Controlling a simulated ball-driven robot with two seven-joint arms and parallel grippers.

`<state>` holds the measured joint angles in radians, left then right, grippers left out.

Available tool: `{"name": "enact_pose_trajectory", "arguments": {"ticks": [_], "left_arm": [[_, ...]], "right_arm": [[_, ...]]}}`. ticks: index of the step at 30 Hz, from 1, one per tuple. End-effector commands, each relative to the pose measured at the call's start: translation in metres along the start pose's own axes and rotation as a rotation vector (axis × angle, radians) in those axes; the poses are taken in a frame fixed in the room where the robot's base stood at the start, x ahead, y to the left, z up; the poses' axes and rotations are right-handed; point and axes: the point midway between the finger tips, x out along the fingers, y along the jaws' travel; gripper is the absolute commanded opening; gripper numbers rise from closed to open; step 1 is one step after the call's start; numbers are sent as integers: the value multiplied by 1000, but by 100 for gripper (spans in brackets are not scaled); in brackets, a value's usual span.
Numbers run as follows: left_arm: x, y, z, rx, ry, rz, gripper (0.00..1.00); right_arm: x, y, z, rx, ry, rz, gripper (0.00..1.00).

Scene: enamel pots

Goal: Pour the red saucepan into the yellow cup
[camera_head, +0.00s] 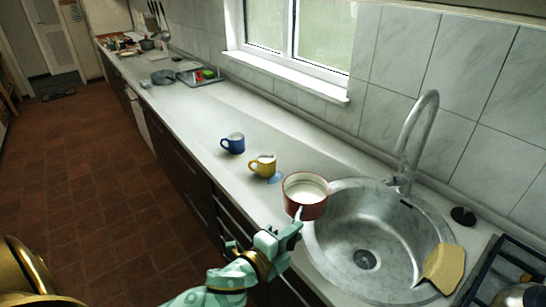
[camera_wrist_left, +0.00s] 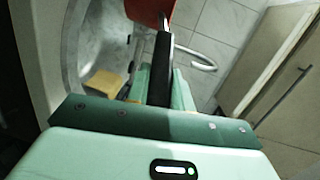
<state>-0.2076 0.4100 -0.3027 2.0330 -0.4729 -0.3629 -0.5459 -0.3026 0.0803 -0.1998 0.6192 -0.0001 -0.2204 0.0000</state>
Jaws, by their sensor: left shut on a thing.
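The red saucepan (camera_head: 312,211) shows in the head view at the left rim of the sink, with white contents inside. It looks about level; its height above the counter is hard to tell. My left gripper (camera_head: 289,235) is shut on its handle. In the left wrist view the dark handle (camera_wrist_left: 164,62) runs from my left gripper (camera_wrist_left: 156,88) to the red pan wall (camera_wrist_left: 150,10). The yellow cup (camera_head: 260,168) stands upright on the counter, left of and behind the saucepan, apart from it. My right gripper is not in view.
A blue cup (camera_head: 233,144) stands behind the yellow cup. A blue patch (camera_head: 275,178) lies beside the yellow cup. The round sink (camera_head: 345,228) with its tap (camera_head: 407,150) is to the right, with a yellow cloth (camera_head: 443,268) on its rim.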

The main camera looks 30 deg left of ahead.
Motion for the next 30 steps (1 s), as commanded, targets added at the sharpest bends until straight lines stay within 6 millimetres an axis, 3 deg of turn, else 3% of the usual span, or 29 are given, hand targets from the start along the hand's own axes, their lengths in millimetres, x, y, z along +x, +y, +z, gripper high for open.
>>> {"name": "enact_pose_trajectory", "arguments": {"ticks": [6,12,15,21,30], "left_arm": [[58,10,64,17,45,-6,0],[86,5,117,13,43,-6,0],[92,2,133,11,37,-6,0],[95,0,144,7,33,-4,0],[94,-3,142,-3,33,-5,0]], "right_arm": [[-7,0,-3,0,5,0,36],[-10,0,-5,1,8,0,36],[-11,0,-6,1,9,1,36],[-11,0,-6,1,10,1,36],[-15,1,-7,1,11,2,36]]}}
